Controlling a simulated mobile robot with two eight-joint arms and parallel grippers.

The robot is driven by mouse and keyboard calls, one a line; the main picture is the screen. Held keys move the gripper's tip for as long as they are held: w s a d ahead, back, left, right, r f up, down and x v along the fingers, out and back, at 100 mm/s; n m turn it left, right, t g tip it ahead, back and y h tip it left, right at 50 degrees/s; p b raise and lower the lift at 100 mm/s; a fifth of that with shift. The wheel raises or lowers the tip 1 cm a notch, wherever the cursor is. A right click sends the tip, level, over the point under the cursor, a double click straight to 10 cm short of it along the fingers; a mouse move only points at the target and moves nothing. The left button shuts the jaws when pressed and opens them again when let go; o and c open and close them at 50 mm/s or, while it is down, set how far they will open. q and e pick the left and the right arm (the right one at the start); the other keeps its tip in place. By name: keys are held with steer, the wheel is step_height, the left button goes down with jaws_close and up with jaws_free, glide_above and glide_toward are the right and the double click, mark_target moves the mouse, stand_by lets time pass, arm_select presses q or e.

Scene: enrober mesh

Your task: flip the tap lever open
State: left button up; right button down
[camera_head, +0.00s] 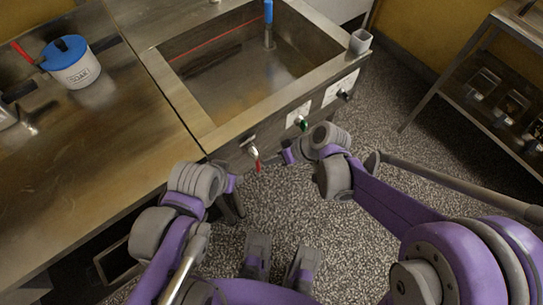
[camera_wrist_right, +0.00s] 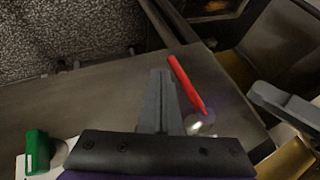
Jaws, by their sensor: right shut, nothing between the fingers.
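The tap is on the front panel of the steel sink unit, with a silver body (camera_head: 250,147) and a red lever (camera_head: 257,162) that hangs down. In the right wrist view the red lever (camera_wrist_right: 187,86) lies just right of my right gripper (camera_wrist_right: 158,78), with its pivot end near a shiny round fitting (camera_wrist_right: 200,125). My right gripper is shut and empty; a small gap shows between it and the lever. In the head view my right gripper (camera_head: 287,156) is right of the tap. My left gripper (camera_head: 233,204) is below and left of the tap; its jaws are unclear.
A green-handled valve (camera_head: 302,123) and a dark knob (camera_head: 345,94) stick out from the panel. Speckled floor lies open in front.

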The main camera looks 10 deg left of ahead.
arm_select(q)
steer(key=shift+s+a, duration=0.1)
steer(key=shift+a, duration=0.4)
arm_select(e)
steer(key=shift+s+a, duration=0.3)
steer(key=shift+a, duration=0.1)
arm_select(q)
steer(key=shift+d+f, duration=0.1)
steer(key=shift+d, duration=0.05)
arm_select(e)
steer(key=shift+f, duration=0.1)
